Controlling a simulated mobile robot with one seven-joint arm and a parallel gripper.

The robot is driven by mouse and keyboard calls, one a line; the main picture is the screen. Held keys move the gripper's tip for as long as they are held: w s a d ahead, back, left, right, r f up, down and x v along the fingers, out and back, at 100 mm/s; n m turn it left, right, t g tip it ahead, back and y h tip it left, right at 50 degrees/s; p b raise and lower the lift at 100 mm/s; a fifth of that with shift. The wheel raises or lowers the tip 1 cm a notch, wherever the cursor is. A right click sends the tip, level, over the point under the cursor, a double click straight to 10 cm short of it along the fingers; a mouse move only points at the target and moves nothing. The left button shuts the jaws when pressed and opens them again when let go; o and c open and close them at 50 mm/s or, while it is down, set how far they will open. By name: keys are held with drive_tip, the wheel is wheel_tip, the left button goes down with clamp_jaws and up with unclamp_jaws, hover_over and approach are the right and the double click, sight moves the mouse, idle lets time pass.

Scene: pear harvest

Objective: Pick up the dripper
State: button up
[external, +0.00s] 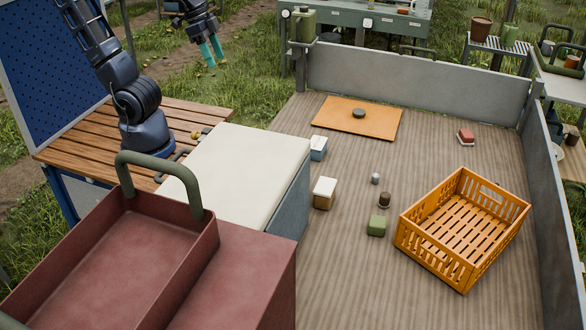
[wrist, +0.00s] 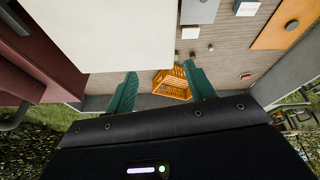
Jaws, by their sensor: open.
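No object is clearly recognisable as the dripper. One candidate is a dark round disc (external: 358,113) on the orange board; it also shows in the wrist view (wrist: 291,26). Other small candidates on the truck-bed floor are a brown jar-like piece (external: 384,201) and a grey cylinder (external: 375,179). My gripper (external: 217,63) hangs in the air over the grass at the upper left, outside the bed and apart from all of these. Its teal fingers are open and empty, and in the wrist view (wrist: 161,70) they spread either side of the orange crate, which is far below.
An orange crate (external: 423,252) stands empty at the right. A green block (external: 376,225), two white-topped boxes (external: 325,187) (external: 318,142) and a red-white block (external: 466,137) lie around. Grey walls (external: 415,83) edge the bed. A cream-topped chest (external: 240,165) and red tray (external: 120,255) stand left.

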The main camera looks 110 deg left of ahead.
drive_tip(key=w+a+f+n+g, duration=0.1)
drive_tip(key=w+a+n, duration=0.15)
drive_tip(key=w, duration=0.65)
drive_tip(key=w+a+f+n, duration=0.15)
drive_tip(key=w+a, duration=0.25)
drive_tip(key=w, duration=0.6)
drive_tip(key=n+g, duration=0.3)
drive_tip(key=n, duration=0.9)
hover_over(376, 175)
drive_tip(key=f, duration=5.1)
drive_tip(key=shift+s+d, duration=0.25)
drive_tip(key=shift+d, duration=0.05)
drive_tip(key=shift+w+a+f, duration=0.1)
drive_tip(key=shift+a+f, duration=0.1)
drive_tip(key=shift+f, duration=1.25)
drive_tip(key=shift+w+a+f, duration=0.1)
drive_tip(key=shift+a+f, duration=0.05)
drive_tip(key=shift+f, duration=1.25)
drive_tip(key=c, duration=1)
